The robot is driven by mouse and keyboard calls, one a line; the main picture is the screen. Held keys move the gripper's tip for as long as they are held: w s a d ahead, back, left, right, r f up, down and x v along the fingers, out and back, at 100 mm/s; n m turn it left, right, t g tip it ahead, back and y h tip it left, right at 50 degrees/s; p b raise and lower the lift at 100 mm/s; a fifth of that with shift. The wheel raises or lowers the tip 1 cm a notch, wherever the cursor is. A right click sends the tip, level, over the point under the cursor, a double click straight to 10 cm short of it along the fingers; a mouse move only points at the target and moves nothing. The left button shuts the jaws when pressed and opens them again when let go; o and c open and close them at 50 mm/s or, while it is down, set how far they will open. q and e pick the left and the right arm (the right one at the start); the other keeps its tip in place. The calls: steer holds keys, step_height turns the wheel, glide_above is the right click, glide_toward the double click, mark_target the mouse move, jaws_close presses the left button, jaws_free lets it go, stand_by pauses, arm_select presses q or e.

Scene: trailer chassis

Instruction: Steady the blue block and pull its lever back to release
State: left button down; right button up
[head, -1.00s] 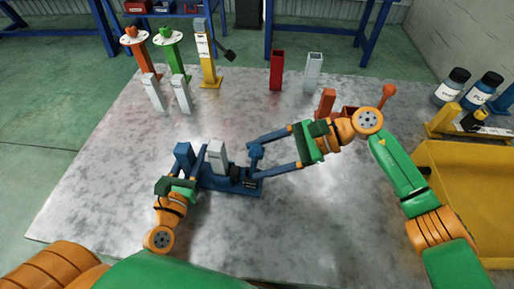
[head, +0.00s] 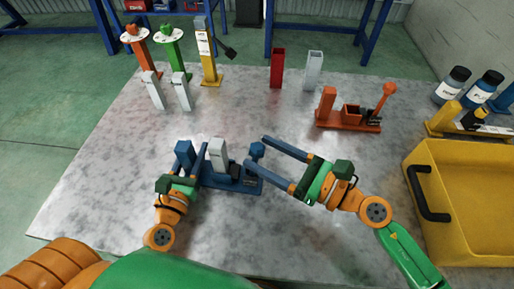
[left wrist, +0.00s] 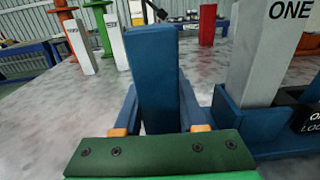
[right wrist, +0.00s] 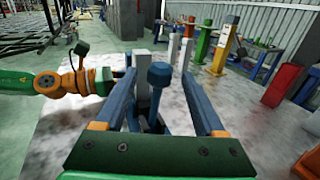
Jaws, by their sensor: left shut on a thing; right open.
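The blue block (head: 228,185) lies on the table at centre left, with a post (head: 184,155) at its left end and a round-headed lever (head: 257,151) at its right end. A grey piece marked ONE (head: 217,154) stands upright in it. My left gripper (head: 188,158) is shut on the blue post, which also shows between its fingers in the left wrist view (left wrist: 156,80). My right gripper (head: 254,153) is open, its fingers on either side of the lever. In the right wrist view the lever head (right wrist: 160,75) stands between the fingers, apart from both.
An orange block with its own lever (head: 348,122) stands at the right. Red (head: 277,69) and light grey (head: 313,70) uprights, two pale posts (head: 153,90) and a yellow stand (head: 208,60) are at the back. A yellow bin (head: 460,210) is at right. The front table is clear.

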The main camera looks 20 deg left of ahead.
steer(key=shift+x, duration=1.1)
jaws_close()
stand_by(0.6)
